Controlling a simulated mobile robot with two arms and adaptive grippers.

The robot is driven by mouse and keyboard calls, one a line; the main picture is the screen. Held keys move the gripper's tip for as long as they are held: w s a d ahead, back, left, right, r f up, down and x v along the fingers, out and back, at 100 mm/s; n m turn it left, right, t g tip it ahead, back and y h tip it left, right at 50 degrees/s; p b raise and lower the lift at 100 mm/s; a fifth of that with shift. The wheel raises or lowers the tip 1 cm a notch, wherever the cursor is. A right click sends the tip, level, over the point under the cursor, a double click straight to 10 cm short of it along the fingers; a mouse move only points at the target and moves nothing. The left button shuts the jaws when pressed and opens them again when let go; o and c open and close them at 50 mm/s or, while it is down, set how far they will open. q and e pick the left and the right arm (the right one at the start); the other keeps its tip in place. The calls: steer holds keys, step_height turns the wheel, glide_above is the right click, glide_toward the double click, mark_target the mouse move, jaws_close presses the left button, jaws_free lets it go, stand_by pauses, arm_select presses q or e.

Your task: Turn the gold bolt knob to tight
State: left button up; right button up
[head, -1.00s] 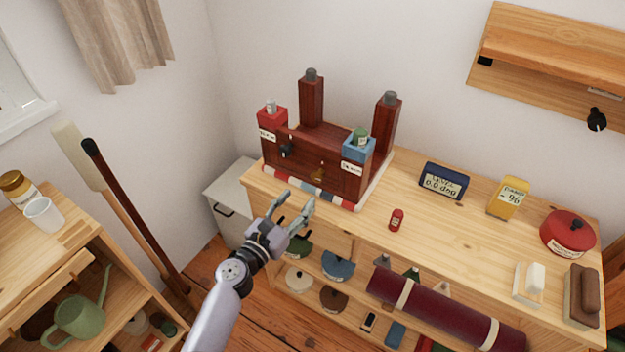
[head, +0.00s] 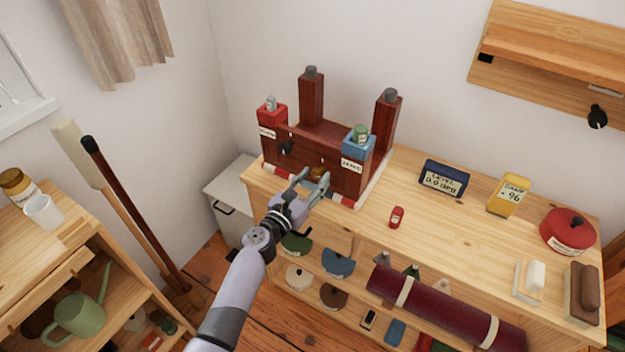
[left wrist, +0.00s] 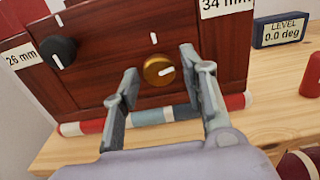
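The gold bolt knob (left wrist: 158,70) is on the front of the dark red wooden brace frame (head: 330,145). In the left wrist view its white pointer mark points right, and a white tick stands on the wood above it. My left gripper (left wrist: 158,88) is open, its fingers on either side of the knob with gaps. In the head view the left gripper (head: 310,183) is at the frame's front and the gold knob (head: 317,172) shows just beyond the fingertips. A black knob (left wrist: 58,51) is to the left. The right gripper is not in view.
A level display (left wrist: 281,31) reading 0.0 deg stands right of the frame. A small red bottle (head: 396,217) is on the bench (head: 440,235). A striped roll (left wrist: 150,117) lies along the frame's foot, below the knob.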

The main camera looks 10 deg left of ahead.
arm_select(q)
jaws_close()
steer(key=shift+f+m, duration=0.1)
steer(key=shift+m, duration=0.3)
steer(key=m+b, duration=0.1)
steer(key=m, duration=0.1)
steer(key=shift+m+b, duration=0.35)
steer(key=shift+m, duration=0.05)
steer(key=m+b, duration=0.1)
steer(key=m, duration=0.4)
steer(key=shift+m+b, duration=0.3)
steer(key=shift+b, duration=0.05)
steer(key=m+b, duration=0.1)
steer(key=m, duration=0.4)
steer(key=shift+a, duration=0.1)
steer(key=m, duration=0.6)
